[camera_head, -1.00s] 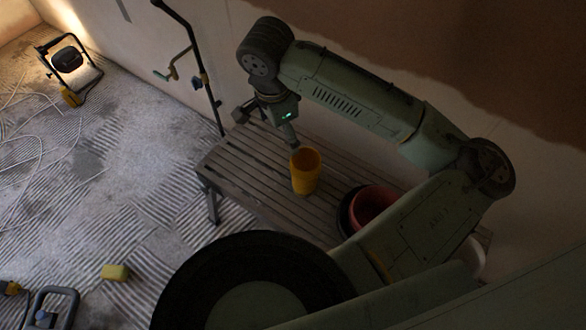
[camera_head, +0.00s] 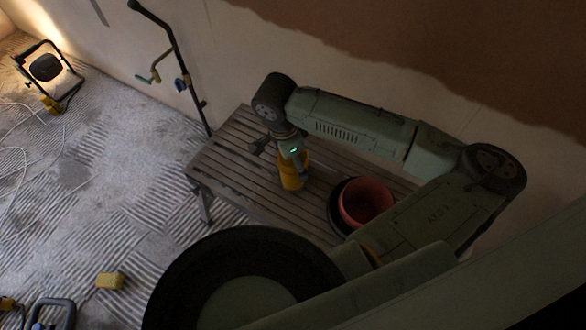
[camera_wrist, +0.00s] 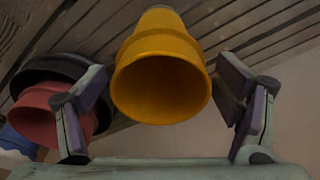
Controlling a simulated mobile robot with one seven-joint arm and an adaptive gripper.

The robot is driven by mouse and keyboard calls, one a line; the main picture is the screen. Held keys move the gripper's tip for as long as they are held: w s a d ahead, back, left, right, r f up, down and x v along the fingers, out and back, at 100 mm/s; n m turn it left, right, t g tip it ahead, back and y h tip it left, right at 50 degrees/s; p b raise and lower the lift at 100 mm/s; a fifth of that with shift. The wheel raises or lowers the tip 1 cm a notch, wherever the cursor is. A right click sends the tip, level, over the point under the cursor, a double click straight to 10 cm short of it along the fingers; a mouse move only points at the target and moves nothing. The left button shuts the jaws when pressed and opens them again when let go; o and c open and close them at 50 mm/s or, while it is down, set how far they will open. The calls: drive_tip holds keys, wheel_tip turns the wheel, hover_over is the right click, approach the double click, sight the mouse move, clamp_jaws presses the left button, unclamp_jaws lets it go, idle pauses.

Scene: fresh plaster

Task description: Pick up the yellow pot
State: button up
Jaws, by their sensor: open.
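The yellow pot (camera_head: 291,177) stands upright on a slatted wooden bench (camera_head: 240,133). My gripper (camera_head: 298,172) is low over it and partly hides its upper part in the head view. In the wrist view the pot (camera_wrist: 162,62) shows its open, empty mouth towards the camera, between the two fingers of my gripper (camera_wrist: 160,112). The fingers are spread, one on each side of the pot. A gap shows on both sides, wider on the left, so the fingers do not appear to touch it.
A red pot (camera_head: 366,203) sits in a dark round container (camera_head: 337,206) to the right on the bench; it is also close to the left finger in the wrist view (camera_wrist: 40,108). A stand with a bent handle (camera_head: 180,70) is behind the bench. A yellow sponge-like block (camera_head: 110,281) lies on the floor.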

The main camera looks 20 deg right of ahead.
drive_tip(key=shift+f, duration=0.2)
drive_tip(key=shift+c, duration=0.6)
drive_tip(key=c, duration=1.5)
drive_tip(key=shift+r, duration=0.15)
drive_tip(key=shift+c, duration=0.2)
